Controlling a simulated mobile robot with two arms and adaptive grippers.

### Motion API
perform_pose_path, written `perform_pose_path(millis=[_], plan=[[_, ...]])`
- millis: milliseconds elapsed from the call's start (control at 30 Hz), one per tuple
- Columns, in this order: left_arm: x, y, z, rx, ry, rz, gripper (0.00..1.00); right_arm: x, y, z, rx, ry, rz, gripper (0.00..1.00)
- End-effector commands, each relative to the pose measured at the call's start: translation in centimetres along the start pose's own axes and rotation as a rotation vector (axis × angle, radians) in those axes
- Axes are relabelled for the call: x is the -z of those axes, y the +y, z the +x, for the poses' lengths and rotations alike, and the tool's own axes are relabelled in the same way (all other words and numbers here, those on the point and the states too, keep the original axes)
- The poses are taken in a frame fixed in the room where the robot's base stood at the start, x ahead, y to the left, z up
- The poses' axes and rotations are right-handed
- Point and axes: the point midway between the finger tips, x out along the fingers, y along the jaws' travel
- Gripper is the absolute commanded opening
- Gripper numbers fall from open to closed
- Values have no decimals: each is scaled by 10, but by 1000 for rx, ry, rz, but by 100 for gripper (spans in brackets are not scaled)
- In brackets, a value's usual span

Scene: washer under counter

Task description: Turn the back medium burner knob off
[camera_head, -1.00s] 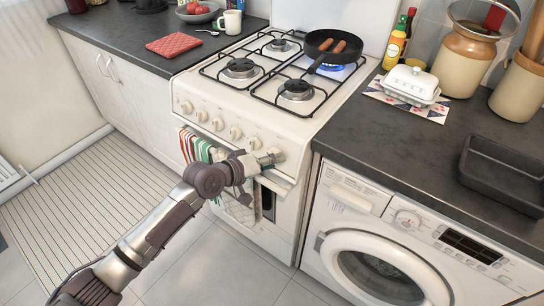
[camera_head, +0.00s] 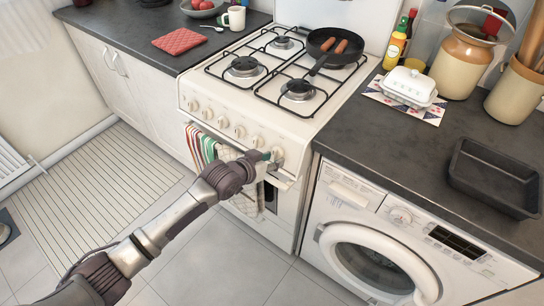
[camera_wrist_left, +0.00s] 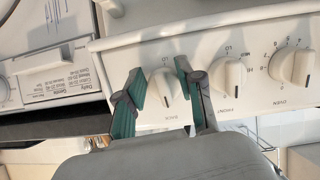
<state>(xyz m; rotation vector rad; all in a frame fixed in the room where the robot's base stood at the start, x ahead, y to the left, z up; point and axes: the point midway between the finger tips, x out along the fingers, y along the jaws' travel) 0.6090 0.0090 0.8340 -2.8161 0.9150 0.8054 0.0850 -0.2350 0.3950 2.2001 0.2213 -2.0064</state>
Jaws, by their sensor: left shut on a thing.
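The white stove (camera_head: 262,108) has a row of several knobs along its front panel. My left gripper (camera_head: 268,156) is at the rightmost knob (camera_head: 278,154). In the left wrist view, the two teal fingers of this gripper (camera_wrist_left: 163,86) are on either side of a white knob (camera_wrist_left: 165,88) and shut on it. The label below that knob is partly readable as "BACK". Its grip ridge stands nearly upright in that view, slightly tilted. No flame shows under the black pan (camera_head: 322,41) on the back right burner. My right gripper is not in view.
Striped and checked towels (camera_head: 203,147) hang on the oven rail below the knobs. A neighbouring knob (camera_wrist_left: 228,76) is close beside one finger. The washing machine (camera_head: 385,235) stands right of the stove. The floor (camera_head: 215,255) in front is clear.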

Motion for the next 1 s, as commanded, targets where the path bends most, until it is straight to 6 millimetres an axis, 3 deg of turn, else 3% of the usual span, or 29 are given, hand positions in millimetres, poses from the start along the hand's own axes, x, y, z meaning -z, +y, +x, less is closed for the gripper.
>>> perform_pose_path(millis=[767,800,933,1000], plan=[[0,-1,0,29,0,106,2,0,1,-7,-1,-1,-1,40],[0,-1,0,29,0,105,38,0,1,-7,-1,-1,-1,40],[0,-1,0,29,0,105,60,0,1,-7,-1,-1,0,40],[0,-1,0,29,0,105,62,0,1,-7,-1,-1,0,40]])
